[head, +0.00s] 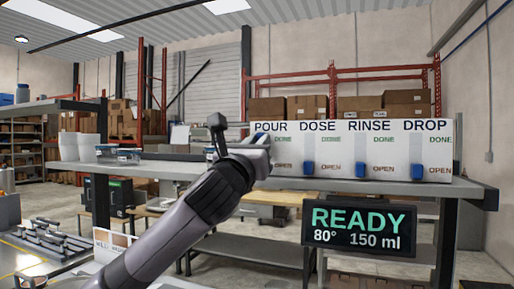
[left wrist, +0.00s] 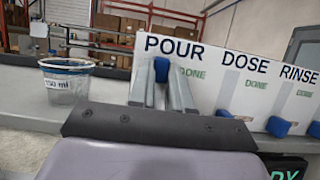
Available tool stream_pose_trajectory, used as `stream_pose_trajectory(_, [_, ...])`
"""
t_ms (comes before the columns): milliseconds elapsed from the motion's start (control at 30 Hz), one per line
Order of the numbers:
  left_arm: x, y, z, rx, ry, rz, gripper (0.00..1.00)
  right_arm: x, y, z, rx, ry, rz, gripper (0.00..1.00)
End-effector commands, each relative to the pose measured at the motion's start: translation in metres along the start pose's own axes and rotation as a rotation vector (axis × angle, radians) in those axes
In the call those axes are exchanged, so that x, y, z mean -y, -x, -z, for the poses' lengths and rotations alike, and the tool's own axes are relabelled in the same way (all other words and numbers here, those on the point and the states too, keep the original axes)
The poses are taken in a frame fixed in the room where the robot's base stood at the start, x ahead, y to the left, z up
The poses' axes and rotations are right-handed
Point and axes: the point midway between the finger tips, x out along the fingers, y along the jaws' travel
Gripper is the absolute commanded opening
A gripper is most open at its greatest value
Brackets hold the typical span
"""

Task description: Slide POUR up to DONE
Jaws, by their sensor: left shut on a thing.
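The white dispenser panel (head: 345,150) carries the columns POUR, DOSE, RINSE and DROP, each marked DONE above and OPEN below. My left gripper (head: 258,143) is at the POUR column and hides its slider in the head view. In the left wrist view the fingers of my left gripper (left wrist: 162,72) are shut around the blue POUR handle (left wrist: 161,70). That handle stands about level with the POUR column's DONE mark (left wrist: 193,75). The blue DOSE handle (head: 308,168) sits lower, near OPEN. My right gripper is not in view.
A display (head: 359,228) below the shelf reads READY, 80°, 150 ml. A clear cup with a blue rim (left wrist: 67,84) stands on the shelf left of the panel. The blue RINSE handle (head: 360,169) and DROP handle (head: 417,170) are low. White stacked cups (head: 78,147) stand further left.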

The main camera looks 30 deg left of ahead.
Motion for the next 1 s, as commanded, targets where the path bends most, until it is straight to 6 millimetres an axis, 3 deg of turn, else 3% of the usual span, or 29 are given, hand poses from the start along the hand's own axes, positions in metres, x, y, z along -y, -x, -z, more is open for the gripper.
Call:
stream_pose_trajectory(33, [-0.002,-0.001,-0.005,0.010,0.002,-0.003,0.00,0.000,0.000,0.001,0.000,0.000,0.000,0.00])
stream_pose_trajectory(67, [-0.002,-0.001,-0.005,0.010,0.002,-0.004,0.21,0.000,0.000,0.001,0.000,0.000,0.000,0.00])
stream_pose_trajectory(133, [-0.002,-0.001,-0.005,0.010,0.002,-0.004,0.44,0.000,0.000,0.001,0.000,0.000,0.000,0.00])
stream_pose_trajectory(533, [-0.001,0.005,-0.002,0.007,0.001,-0.002,0.45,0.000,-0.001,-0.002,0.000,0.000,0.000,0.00])
stream_pose_trajectory(1000, [-0.001,0.063,-0.002,0.009,0.000,-0.002,0.45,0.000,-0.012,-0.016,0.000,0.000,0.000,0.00])
